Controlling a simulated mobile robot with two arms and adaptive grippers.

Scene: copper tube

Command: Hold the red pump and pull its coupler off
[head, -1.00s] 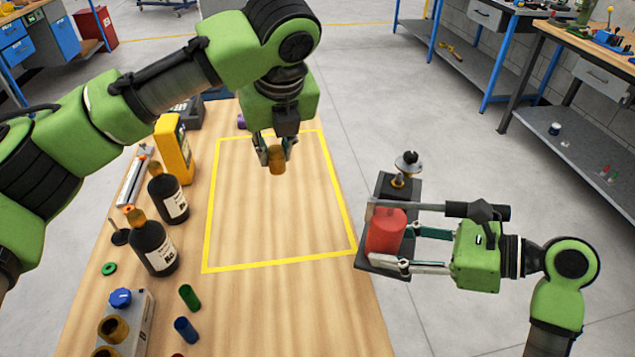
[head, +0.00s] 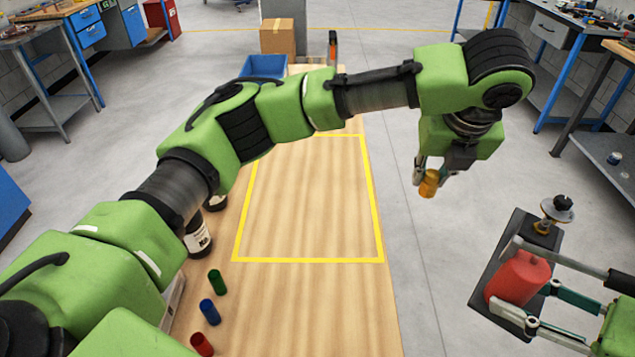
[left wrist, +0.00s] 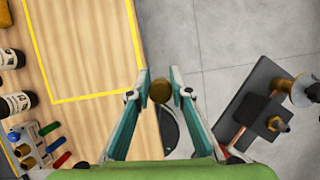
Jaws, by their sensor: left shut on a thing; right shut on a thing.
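The red pump (head: 518,277) sits on a dark base plate (head: 487,290), with a brass fitting and a grey disc-topped knob (head: 557,208) at its far end. My right gripper (head: 520,283) is shut on the red pump's body and holds it out past the table's right edge. My left gripper (head: 425,178) is shut on a small brass coupler (head: 429,184), apart from the pump and to its upper left. In the left wrist view the coupler (left wrist: 160,91) shows between the fingertips, and the pump's dark base (left wrist: 250,88) is to the right.
The wooden table (head: 310,200) has a yellow-taped rectangle that is empty. Dark bottles (head: 197,235) and green, blue and red tubes (head: 208,311) are on its left side, partly behind my left arm. A blue bin (head: 263,66) is at the back.

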